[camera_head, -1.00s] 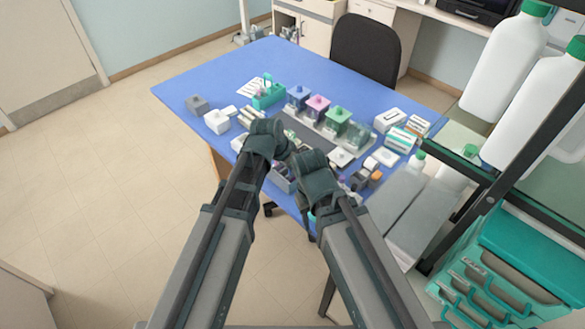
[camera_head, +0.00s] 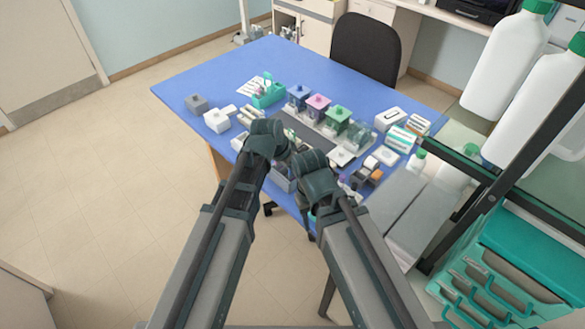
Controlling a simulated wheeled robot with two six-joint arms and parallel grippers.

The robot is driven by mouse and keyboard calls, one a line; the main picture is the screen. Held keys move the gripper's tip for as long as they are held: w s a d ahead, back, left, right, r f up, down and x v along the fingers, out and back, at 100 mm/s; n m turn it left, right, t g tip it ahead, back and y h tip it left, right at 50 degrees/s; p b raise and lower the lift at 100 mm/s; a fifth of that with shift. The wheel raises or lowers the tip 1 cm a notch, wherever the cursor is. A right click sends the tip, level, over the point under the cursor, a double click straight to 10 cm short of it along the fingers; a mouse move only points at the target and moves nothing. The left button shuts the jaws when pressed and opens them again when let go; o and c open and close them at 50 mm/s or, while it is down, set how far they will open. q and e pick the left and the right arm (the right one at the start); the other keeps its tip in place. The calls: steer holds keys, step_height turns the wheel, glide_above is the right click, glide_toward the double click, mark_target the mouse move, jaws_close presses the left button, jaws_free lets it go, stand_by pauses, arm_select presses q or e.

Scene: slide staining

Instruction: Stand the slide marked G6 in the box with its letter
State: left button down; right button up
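My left arm's wrist (camera_head: 265,137) and my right arm's wrist (camera_head: 312,170) are close together over the near edge of the blue table. The fingers of both grippers are hidden behind the wrists, so I cannot see whether they hold anything. White boxes stand at the table's right, one of them a box with a teal band (camera_head: 401,138) and one a plain white box (camera_head: 388,119). A further white box (camera_head: 216,121) is at the left. No marking or letter is readable at this size, and I cannot pick out the slide G6.
A grey block (camera_head: 197,104) is at the left. The far part of the blue table (camera_head: 290,60) is clear. A black chair (camera_head: 365,48) stands behind.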

arm_select(q)
steer(key=shift+f, duration=0.15)
steer(key=c, duration=0.8)
jaws_free()
steer(key=shift+c, duration=0.2)
steer(key=shift+r, duration=0.2)
steer(key=p+v, duration=1.2)
steer(key=v, duration=0.1)
steer(key=shift+r+p, duration=0.25)
steer(key=shift+p, duration=0.05)
steer(key=shift+s+a, duration=0.1)
